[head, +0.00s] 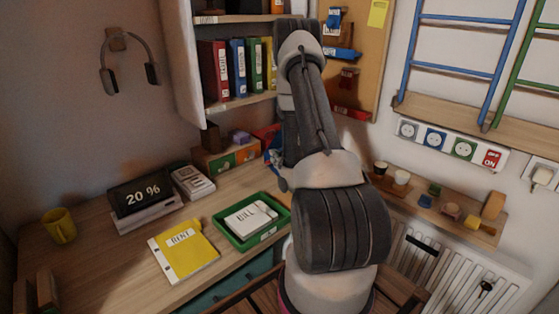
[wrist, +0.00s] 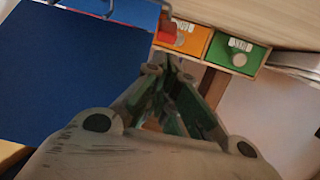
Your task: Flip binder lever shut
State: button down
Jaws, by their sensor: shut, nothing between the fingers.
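A blue binder surface (wrist: 80,75) fills the left of the wrist view. Metal binder hardware (wrist: 110,8) crosses its top edge, and a small red tab (wrist: 167,31), perhaps the lever's end, shows at its right end. My gripper (wrist: 168,68) is shut and empty, its fingers pointing up the picture just below the red tab. I cannot tell whether they touch it or how far the lever is turned. In the head view a blue and red shape (head: 266,135), possibly the binder, shows beside my arm; my arm hides the rest and most of my gripper.
A small box with orange and green drawer fronts (head: 226,160) stands close by, also visible in the wrist view (wrist: 238,50). A green tray (head: 225,236), a yellow folder (head: 185,252) and a clock display (head: 142,193) lie on the desk. Binders (head: 213,72) fill the shelf above.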

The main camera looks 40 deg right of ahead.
jog(key=shift+x, duration=2.05)
jog(key=shift+s+a+f, duration=0.1)
jog(key=shift+s+f, duration=0.7)
jog(key=shift+s, duration=0.2)
jog(key=v, duration=0.7)
jog(key=shift+s, duration=0.15)
